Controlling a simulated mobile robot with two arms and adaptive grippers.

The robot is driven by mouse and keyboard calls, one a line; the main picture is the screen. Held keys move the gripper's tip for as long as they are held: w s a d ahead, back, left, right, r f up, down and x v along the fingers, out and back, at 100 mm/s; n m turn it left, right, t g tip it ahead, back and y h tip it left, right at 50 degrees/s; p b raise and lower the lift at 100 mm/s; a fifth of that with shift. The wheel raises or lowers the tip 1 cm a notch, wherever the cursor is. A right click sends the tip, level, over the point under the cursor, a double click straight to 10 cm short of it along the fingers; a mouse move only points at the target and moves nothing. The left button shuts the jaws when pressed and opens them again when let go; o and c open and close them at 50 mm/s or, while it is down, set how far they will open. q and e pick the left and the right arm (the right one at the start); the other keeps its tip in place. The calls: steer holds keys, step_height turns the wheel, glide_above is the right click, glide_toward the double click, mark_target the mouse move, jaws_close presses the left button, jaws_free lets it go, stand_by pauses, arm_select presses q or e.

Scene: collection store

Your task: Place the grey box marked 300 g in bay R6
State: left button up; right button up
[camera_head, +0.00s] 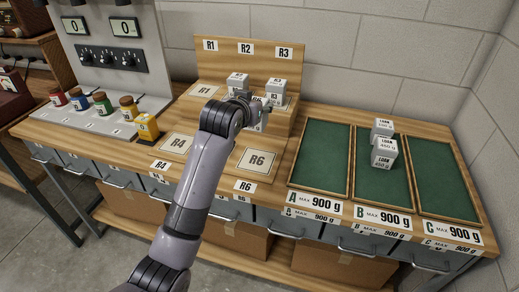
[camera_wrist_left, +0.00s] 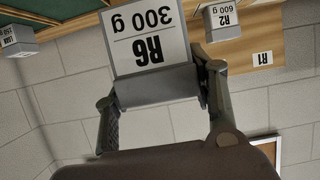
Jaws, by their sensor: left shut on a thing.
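The grey box marked R6 300 g (camera_wrist_left: 147,40) shows in the left wrist view, its label upside down there. My left gripper (camera_wrist_left: 160,105) is shut on it. In the head view my left gripper (camera_head: 256,110) is above the wooden bench, close in front of the raised step; my gripper largely hides the held box there. Bay R6 (camera_head: 258,161) is a pale, empty marked square on the bench, nearer the front than the gripper. My right gripper is not in view.
Grey boxes R2 (camera_head: 237,83) and R3 (camera_head: 277,88) stand on the step; pad R1 (camera_head: 204,91) is bare. Two LOAN boxes (camera_head: 384,153) stand in green tray B (camera_head: 372,190).

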arm_select(q)
step_height(320, 180, down, 5)
steer(key=shift+s+d+r, duration=0.1)
steer(key=shift+s+r, duration=0.05)
step_height(320, 180, down, 8)
steer(key=shift+s+d+r, duration=0.1)
steer(key=shift+r, duration=0.1)
steer(key=shift+f, duration=0.2)
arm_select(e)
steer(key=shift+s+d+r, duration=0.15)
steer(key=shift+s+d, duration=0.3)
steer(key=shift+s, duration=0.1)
arm_select(q)
steer(key=shift+f, duration=0.1)
steer(key=o, duration=1)
steer(key=shift+f, duration=0.1)
steer(key=o, duration=0.4)
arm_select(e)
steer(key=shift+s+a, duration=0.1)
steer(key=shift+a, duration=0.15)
